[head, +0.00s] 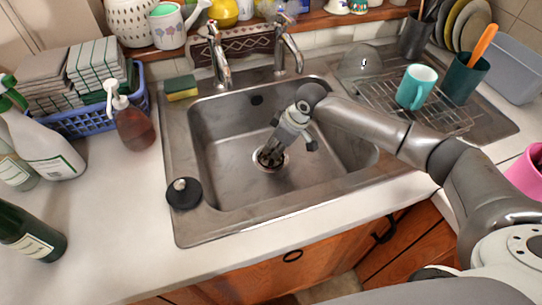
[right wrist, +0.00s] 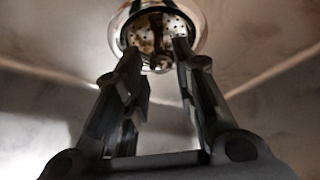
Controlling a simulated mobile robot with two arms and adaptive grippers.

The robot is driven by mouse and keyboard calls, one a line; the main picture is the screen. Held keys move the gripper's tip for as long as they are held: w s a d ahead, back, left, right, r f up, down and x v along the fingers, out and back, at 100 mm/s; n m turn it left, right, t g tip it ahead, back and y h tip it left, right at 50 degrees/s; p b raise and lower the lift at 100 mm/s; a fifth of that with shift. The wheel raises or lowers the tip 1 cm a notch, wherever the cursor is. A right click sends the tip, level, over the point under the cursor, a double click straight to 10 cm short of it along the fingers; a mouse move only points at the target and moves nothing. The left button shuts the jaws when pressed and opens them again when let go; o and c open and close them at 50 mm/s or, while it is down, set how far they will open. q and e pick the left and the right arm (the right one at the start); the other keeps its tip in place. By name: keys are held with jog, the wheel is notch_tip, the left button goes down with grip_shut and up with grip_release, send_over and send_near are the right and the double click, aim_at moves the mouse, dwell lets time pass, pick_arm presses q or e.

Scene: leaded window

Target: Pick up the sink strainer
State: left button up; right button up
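The sink strainer (right wrist: 158,26) is a round metal basket with a perforated face and a shiny rim, at the top of the right wrist view. In the head view the strainer (head: 283,165) sits at the drain in the basin floor, partly hidden by my right gripper (head: 270,155). My right gripper reaches down into the basin. In the right wrist view its two fingers (right wrist: 157,48) are apart, with the tips overlapping the strainer's near part. I cannot tell whether they touch it. Nothing shows held between them. My left gripper is not in view.
The steel sink (head: 225,180) has raised walls around the gripper. Two taps (head: 218,60) stand behind it. A black stopper (head: 184,194) lies on the left rim. A soap bottle (head: 133,127) stands left; a wire rack (head: 425,108) with a teal mug (head: 414,88) is right.

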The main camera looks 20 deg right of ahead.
aim_at(272, 150)
jog(key=x, duration=0.3)
jog(key=shift+w+a+f, duration=0.1)
jog(key=shift+f, duration=0.05)
grip_shut()
jog(key=shift+r, duration=0.6)
notch_tip(272, 150, up, 2)
jog(key=shift+r, duration=0.15)
jog(key=s+a+r, duration=0.3)
jog(key=s+r, duration=0.6)
jog(key=s, duration=0.4)
jog(key=shift+s+r, duration=0.35)
